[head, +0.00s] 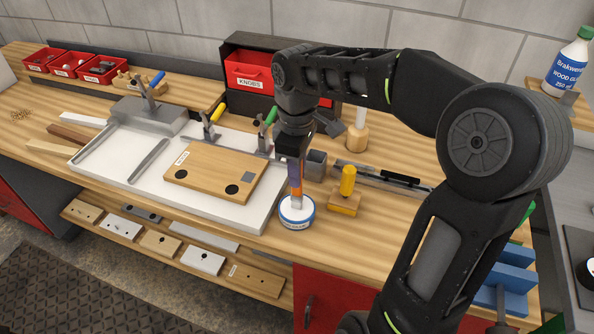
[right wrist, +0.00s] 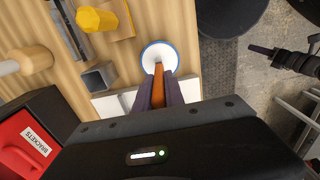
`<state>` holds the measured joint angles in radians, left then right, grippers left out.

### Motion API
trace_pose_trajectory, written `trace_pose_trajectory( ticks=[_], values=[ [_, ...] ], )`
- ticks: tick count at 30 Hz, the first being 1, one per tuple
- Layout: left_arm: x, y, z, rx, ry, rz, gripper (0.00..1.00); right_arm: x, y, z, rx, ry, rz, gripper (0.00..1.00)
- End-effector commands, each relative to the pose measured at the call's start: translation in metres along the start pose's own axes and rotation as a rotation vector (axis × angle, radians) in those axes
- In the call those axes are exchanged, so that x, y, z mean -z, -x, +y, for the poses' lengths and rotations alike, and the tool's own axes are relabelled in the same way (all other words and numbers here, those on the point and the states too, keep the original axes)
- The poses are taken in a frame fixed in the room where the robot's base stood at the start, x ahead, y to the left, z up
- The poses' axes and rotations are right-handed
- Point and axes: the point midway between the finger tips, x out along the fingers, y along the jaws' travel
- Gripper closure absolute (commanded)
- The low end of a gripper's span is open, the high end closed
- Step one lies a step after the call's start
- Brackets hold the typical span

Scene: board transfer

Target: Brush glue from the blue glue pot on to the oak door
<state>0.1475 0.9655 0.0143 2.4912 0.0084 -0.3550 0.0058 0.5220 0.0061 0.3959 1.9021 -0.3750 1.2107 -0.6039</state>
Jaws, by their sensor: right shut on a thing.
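The glue pot (head: 297,216) is a round white pot with a blue rim. It stands on the bench just right of the white board, and its rim shows in the right wrist view (right wrist: 146,56). My right gripper (head: 294,178) is above the pot, shut on a brush (head: 296,194) with an orange handle (right wrist: 158,86). The brush points down into the pot and its tip is hidden. The oak door (head: 210,169) lies flat on the white board, left of the pot, with dark round spots and a grey square on it.
The white board (head: 110,160) carries toggle clamps (head: 211,128) along its back edge. A yellow-handled block (head: 345,203) and a small grey square cup (head: 316,163) stand close right of the pot. A red knobs bin (head: 249,75) is behind. Glue bottle (head: 568,65) is far right.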

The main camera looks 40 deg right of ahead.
Motion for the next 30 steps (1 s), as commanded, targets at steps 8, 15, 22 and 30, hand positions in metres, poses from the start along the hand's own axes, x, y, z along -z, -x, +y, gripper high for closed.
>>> trace_pose_trajectory(
  ticks=[8, 15, 22, 30],
  values=[
    [0.0, 0.0, 0.0, 0.0, 0.0, 0.0, 0.64, -0.001, -0.002, -0.001, 0.004, 0.0, -0.002, 1.0],
    [0.0, 0.009, 0.003, 0.0, 0.0, 0.0, 0.64, -0.001, 0.009, -0.001, 0.003, 0.0, -0.002, 1.0],
    [0.0, 0.025, 0.009, 0.0, 0.0, 0.0, 0.64, 0.0, 0.031, 0.0, 0.002, 0.0, 0.0, 1.0],
    [-0.001, 0.043, 0.016, 0.0, 0.0, 0.0, 0.64, 0.0, 0.055, 0.0, 0.002, 0.0, -0.001, 1.0]
  ],
)
